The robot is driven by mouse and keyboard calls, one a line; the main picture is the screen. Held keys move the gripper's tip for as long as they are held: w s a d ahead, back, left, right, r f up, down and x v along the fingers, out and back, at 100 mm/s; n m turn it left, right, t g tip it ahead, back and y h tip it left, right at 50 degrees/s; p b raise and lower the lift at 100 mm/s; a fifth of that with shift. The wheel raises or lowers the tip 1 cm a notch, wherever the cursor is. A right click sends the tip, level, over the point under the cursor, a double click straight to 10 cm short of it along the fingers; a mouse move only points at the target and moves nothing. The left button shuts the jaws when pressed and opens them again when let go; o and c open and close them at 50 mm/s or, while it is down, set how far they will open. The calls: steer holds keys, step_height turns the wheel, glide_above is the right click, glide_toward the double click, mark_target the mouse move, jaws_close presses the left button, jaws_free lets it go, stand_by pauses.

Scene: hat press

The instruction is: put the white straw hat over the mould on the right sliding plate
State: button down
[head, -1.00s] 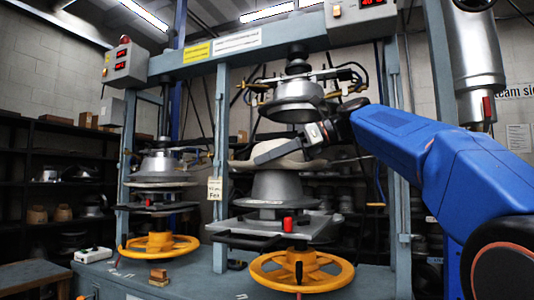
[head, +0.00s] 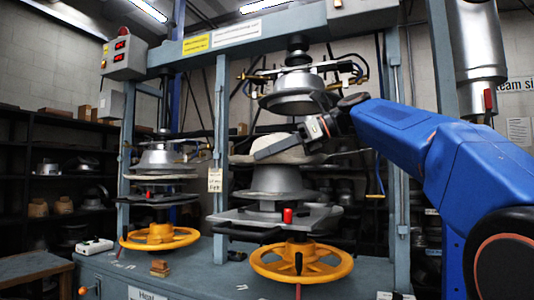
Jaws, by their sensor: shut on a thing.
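The white straw hat (head: 292,152) is held at the right press station, its brim tilted a little. It is directly above the silver mould (head: 277,179) and looks close to it or touching its top; I cannot tell which. The mould stands on the right sliding plate (head: 245,216), which has a black handle and a red knob. My gripper (head: 275,150) is shut on the hat, reaching in from the right, with a finger lying across its near side. The far finger is hidden by the hat.
The upper press head (head: 293,92) hangs close above the hat and my gripper. A blue-grey post (head: 221,160) stands to the left, another to the right. A yellow handwheel (head: 301,263) is below the plate. The left press station (head: 160,185) stands beyond the left post.

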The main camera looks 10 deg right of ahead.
steer(key=shift+f, duration=2.25)
steer(key=c, duration=1.8)
jaws_free()
steer(key=shift+o, duration=0.2)
steer(key=shift+d, duration=0.1)
steer(key=v, duration=1.7)
steer(key=shift+s, duration=0.2)
steer(key=shift+d, duration=0.1)
